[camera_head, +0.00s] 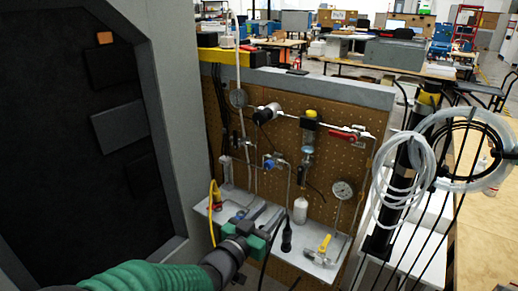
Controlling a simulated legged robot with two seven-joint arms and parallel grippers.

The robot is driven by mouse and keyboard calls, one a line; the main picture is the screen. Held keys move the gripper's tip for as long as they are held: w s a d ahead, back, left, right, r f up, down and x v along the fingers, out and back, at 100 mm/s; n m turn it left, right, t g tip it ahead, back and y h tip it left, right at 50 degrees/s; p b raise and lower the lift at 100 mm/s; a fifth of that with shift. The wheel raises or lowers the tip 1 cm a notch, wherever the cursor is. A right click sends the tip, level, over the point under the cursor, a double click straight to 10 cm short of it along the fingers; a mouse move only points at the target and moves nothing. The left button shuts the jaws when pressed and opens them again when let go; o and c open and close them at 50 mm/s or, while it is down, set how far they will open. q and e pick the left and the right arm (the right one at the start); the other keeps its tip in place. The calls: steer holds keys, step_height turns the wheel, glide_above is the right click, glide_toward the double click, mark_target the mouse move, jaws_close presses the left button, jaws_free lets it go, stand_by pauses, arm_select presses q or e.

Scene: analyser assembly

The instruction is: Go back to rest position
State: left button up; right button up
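My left gripper (268,228) reaches in from the bottom left on an arm with a green ribbed sleeve. It is in front of a grey shelf (318,262) at the foot of a brown pegboard panel (342,160). Dark finger-like parts show near its tip, but against the dark items behind I cannot tell whether they are apart or closed, or whether anything is held. My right gripper is not in view.
A white bottle (300,211) stands on the shelf. Coiled clear tubing (408,172) hangs at right. A grey-framed dark cabinet (95,120) fills the left.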

arm_select(q)
steer(key=s+a+f+n+g+y, duration=0.2)
steer(key=a+f+y, duration=0.1)
steer(key=a+f, duration=0.35)
steer(key=s+a+f+n+g+y, duration=0.1)
steer(key=s+a+f+y, duration=0.3)
steer(key=a, duration=0.3)
steer(key=s+a+f+n+g+y, duration=0.2)
steer(key=s+a+f+g, duration=0.25)
steer(key=s, duration=0.45)
steer(key=s+a+f+n+g+y, duration=0.1)
steer(key=s+a+f+n+g, duration=0.1)
steer(key=s+a+f+g, duration=0.5)
steer(key=s+r+t+p, duration=0.2)
steer(key=s+r+p, duration=0.1)
steer(key=r+p, duration=1)
step_height(320, 180, up, 2)
steer(key=shift+s+d+r+t, duration=0.1)
steer(key=shift+s+d+t, duration=0.15)
steer(key=shift+s+t, duration=0.1)
